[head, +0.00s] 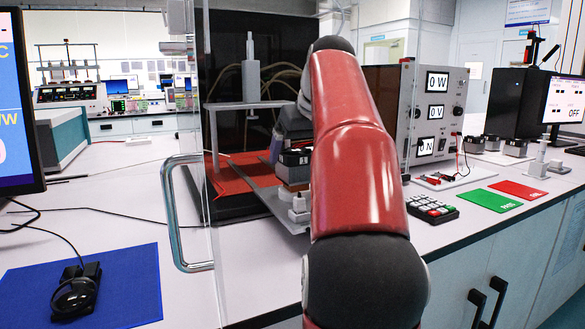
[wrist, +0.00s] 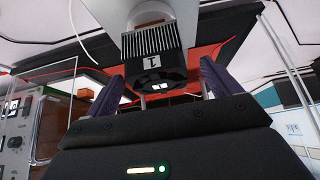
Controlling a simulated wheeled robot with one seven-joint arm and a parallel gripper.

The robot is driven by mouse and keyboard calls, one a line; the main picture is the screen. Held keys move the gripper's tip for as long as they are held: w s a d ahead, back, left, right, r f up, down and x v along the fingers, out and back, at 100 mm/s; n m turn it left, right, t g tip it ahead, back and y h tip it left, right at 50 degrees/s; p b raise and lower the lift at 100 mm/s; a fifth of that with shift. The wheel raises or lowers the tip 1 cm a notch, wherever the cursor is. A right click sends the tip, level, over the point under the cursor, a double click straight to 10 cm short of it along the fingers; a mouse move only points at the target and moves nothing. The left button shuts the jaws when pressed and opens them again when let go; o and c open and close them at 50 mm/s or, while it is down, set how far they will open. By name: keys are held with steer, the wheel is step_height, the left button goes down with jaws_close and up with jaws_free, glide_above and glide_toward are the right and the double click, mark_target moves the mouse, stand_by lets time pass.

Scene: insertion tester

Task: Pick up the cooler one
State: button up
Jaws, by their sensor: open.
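Cooler one (wrist: 152,66) is a dark finned block with a white label reading 1, seen close up in the wrist view. A pale grey block (wrist: 146,14) adjoins its finned side. My gripper (wrist: 159,84) is open, with one dark finger on each side of the cooler's near part. Whether either finger touches it I cannot tell. In the head view a dark block on a pale base (head: 293,165), likely the same cooler, sits in the test enclosure, partly hidden by my red arm. My fingertips are not clear there.
A clear door with a metal handle (head: 172,215) stands at the enclosure's left. An instrument (head: 437,110) with displays stands right of my arm. Several small dark blocks (head: 515,147) stand farther right. A keypad (head: 430,207), green mat (head: 489,200) and red mat (head: 518,190) lie on the bench.

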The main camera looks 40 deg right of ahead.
steer(key=x, duration=0.3)
steer(key=b+x, duration=0.1)
steer(key=x, duration=0.1)
steer(key=shift+w+d, duration=0.25)
steer(key=shift+d, duration=0.05)
steer(key=shift+c, duration=0.4)
steer(key=shift+r, duration=0.1)
steer(key=c, duration=1)
steer(key=shift+c, duration=0.9)
steer(key=shift+r, duration=0.1)
